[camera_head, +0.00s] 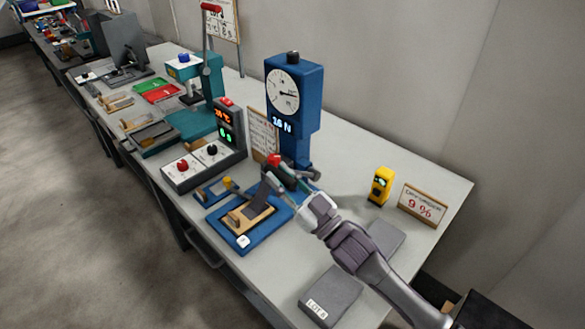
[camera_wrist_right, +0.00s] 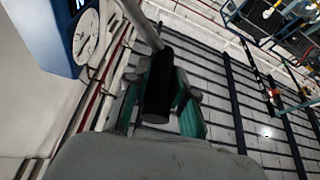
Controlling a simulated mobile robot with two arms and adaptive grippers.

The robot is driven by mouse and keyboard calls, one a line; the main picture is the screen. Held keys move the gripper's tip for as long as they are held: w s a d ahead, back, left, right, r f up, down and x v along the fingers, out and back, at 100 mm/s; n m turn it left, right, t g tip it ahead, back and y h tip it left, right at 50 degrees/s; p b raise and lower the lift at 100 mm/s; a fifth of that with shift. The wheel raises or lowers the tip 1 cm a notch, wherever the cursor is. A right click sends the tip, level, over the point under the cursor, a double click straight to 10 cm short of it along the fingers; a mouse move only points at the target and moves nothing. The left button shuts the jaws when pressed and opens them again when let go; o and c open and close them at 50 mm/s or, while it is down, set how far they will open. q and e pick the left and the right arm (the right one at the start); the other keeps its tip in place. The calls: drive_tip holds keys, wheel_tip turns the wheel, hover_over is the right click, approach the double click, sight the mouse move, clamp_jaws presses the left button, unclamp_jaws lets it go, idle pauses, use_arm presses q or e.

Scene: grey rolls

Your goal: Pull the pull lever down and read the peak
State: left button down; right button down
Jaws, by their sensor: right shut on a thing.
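The pull tester is a blue column (camera_head: 302,140) with a round white dial (camera_head: 284,91) and a small lit display (camera_head: 282,125) that seems to read 16 N, though the first digit is unclear. The dial's dark needle points to the right. In the wrist view the black grip of the pull lever (camera_wrist_right: 158,88) sits between the green-padded fingers of my right gripper (camera_wrist_right: 160,105), with a metal rod (camera_wrist_right: 140,25) running up from it. In the head view my right gripper (camera_head: 274,180) is low at the column's front and hides most of the lever. My left gripper is out of view.
A blue fixture (camera_head: 233,240) lies left of my right gripper. A control box (camera_head: 183,166) and teal press (camera_head: 207,80) stand behind it. A yellow meter (camera_head: 381,185) and sign (camera_head: 422,204) are at the right. A grey block (camera_head: 331,294) lies near the front edge.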

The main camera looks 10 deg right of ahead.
drive_tip(key=shift+s+a+f+n+g+y+b, duration=0.15)
drive_tip(key=shift+s+a+f+n+b, duration=0.1)
drive_tip(key=shift+f+n, duration=0.2)
drive_tip(key=shift+s+a+f+n+g+y+b, duration=0.1)
drive_tip(key=shift+a+f+n+g+b, duration=0.1)
drive_tip(key=shift+f+n, duration=0.25)
drive_tip(key=shift+s+a+f+n+g+y+b, duration=0.1)
drive_tip(key=shift+s+a+f+n+g+b, duration=0.15)
drive_tip(key=shift+f, duration=0.45)
drive_tip(key=c, duration=1)
unclamp_jaws()
drive_tip(key=shift+r, duration=0.2)
drive_tip(key=shift+w+r, duration=0.1)
drive_tip(key=shift+r, duration=0.05)
wheel_tip(320, 180, up, 10)
drive_tip(key=shift+f, duration=0.15)
